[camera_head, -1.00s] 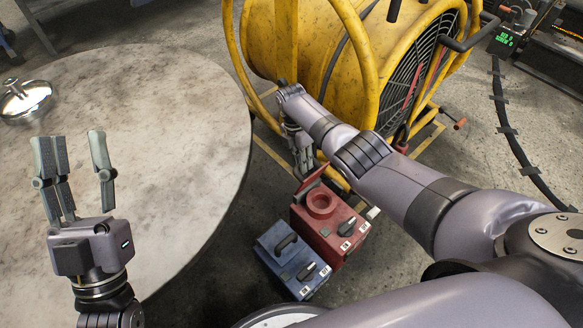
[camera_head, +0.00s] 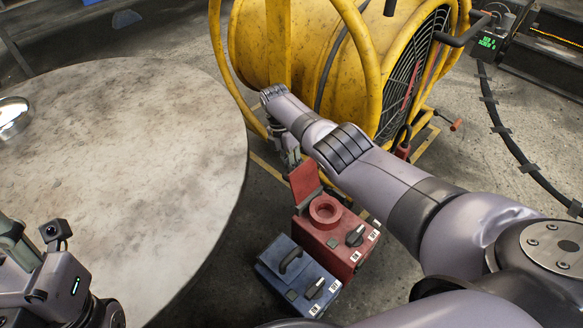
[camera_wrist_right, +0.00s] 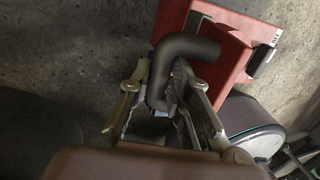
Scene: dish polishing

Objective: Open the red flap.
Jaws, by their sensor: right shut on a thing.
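The red box (camera_head: 340,243) stands on the floor beside the round table, with a round red ring (camera_head: 325,209) on its top. Its red flap (camera_head: 304,182) is raised and stands steeply up at the box's far side. My right gripper (camera_head: 288,158) is behind the flap's upper part. In the right wrist view, my right gripper (camera_wrist_right: 165,98) is shut on a dark bent handle (camera_wrist_right: 188,50), which lies against a red panel (camera_wrist_right: 238,58). My left gripper (camera_head: 14,243) is partly cut off at the lower left, and its fingers' opening is unclear.
A blue box (camera_head: 297,276) with a handle stands close beside the red box. The round table (camera_head: 130,150) fills the left, with a metal bowl (camera_head: 14,117) at its edge. A yellow drum fan (camera_head: 300,50) stands just behind my right arm.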

